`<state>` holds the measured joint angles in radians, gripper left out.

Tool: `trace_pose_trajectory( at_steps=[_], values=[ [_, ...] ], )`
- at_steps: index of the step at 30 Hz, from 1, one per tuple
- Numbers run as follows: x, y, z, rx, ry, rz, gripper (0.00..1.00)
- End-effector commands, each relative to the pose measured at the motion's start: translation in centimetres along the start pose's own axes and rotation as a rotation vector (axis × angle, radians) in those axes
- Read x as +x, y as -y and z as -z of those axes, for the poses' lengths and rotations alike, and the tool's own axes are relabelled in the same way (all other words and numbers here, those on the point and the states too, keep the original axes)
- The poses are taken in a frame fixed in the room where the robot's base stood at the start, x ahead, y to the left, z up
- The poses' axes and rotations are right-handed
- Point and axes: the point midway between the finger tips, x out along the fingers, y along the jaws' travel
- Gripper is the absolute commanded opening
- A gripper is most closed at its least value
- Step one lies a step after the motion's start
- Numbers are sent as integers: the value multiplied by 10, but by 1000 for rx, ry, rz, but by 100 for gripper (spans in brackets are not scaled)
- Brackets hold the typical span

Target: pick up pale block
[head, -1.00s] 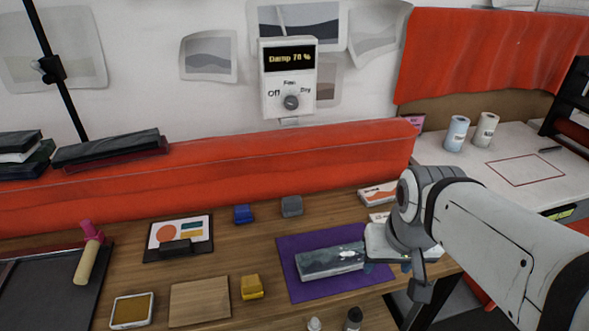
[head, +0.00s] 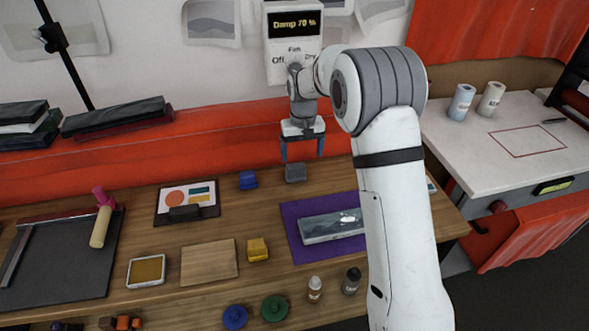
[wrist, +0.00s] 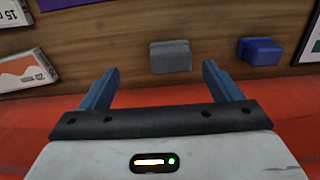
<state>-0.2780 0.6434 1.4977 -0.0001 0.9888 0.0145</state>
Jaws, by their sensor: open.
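A grey block (head: 295,173) sits on the wooden table near its back edge, beside a blue block (head: 248,180). In the wrist view the grey block (wrist: 171,57) shows beyond the fingertips, between them but nearer the right one. The blue block (wrist: 260,51) is to its right. A flat, light-wood block (head: 209,263) lies nearer the front of the table; I cannot tell from looks alone which block counts as the pale one. My gripper (head: 302,157) is open and empty, pointing down above and behind the grey block, apart from it.
The purple mat (head: 292,239) with a grey-topped slab (head: 318,228) lies right of centre, partly hidden by my arm. A yellow block (head: 257,249) and a framed picture card (head: 166,196) stand nearby. The red padded ledge (head: 215,135) runs behind the table.

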Motion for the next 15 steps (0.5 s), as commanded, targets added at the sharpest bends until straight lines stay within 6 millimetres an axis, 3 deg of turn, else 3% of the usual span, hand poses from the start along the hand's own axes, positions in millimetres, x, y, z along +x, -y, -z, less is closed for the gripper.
trace_pose_trajectory(
  at_steps=[4,15],
  values=[
    [16,9,12,-13,12,0,85],
    [55,13,16,-15,15,0,85]
  ],
)
